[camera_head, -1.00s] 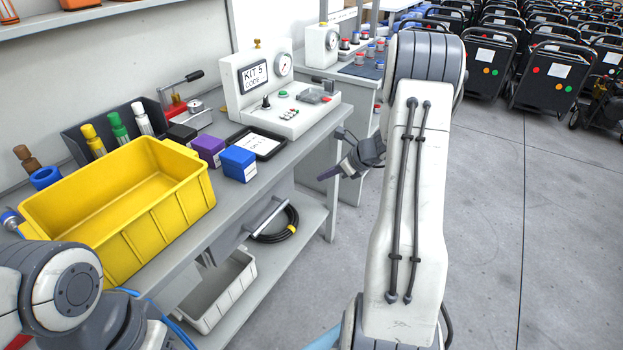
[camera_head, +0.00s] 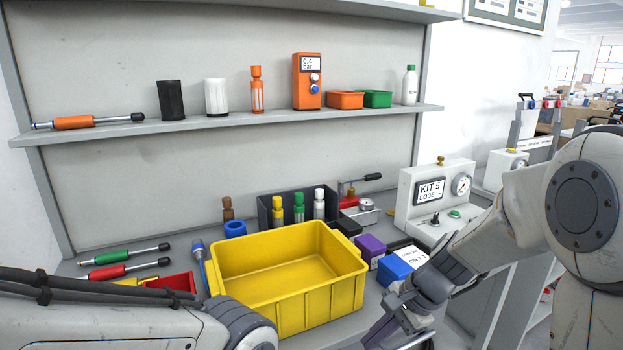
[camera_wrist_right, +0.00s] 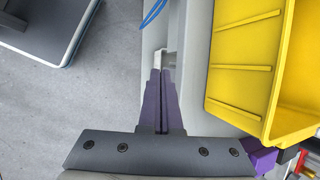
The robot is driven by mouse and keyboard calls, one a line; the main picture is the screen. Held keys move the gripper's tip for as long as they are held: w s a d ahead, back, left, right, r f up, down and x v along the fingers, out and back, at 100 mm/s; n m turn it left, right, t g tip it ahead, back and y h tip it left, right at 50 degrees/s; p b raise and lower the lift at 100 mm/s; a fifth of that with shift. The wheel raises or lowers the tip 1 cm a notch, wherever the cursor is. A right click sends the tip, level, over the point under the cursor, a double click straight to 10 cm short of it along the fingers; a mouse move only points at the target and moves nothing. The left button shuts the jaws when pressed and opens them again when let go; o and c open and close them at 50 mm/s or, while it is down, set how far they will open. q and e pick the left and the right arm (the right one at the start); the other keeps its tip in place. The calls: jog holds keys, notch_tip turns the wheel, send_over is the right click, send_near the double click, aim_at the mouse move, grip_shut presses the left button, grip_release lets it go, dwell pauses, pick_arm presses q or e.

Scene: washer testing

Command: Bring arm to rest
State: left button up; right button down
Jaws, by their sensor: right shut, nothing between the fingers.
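My right arm comes in from the right in the head view, bent at the elbow. Its gripper (camera_head: 380,331) has purple fingers and hangs by the front right of the yellow bin (camera_head: 340,291), low near the bench's front. In the right wrist view the two purple fingers (camera_wrist_right: 159,82) lie side by side, shut and empty, over the bench's front edge. The yellow bin (camera_wrist_right: 240,68) is to their right. My left arm (camera_head: 95,315) shows at the lower left of the head view; its gripper is out of view.
A blue box (camera_head: 397,266), a purple box (camera_head: 369,249) and the KIT 5 test unit (camera_head: 431,190) stand right of the bin. A red tray (camera_head: 170,283) and screwdriver-like tools lie left. The shelf (camera_head: 220,122) runs above. Bare floor (camera_wrist_right: 90,105) lies in front of the bench.

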jog(key=s+a+r+n+g+h, duration=0.15)
jog(key=s+a+n, duration=0.25)
jog(key=s+n, duration=0.65)
jog(key=s+a+r+n+h, duration=0.1)
jog(key=s+a+n+h, duration=0.2)
jog(key=s+n, duration=0.75)
notch_tip(320, 180, up, 12)
jog(key=m+p, duration=0.1)
jog(key=p, duration=1.1)
jog(key=shift+w+f, duration=0.15)
jog(key=shift+w, duration=0.05)
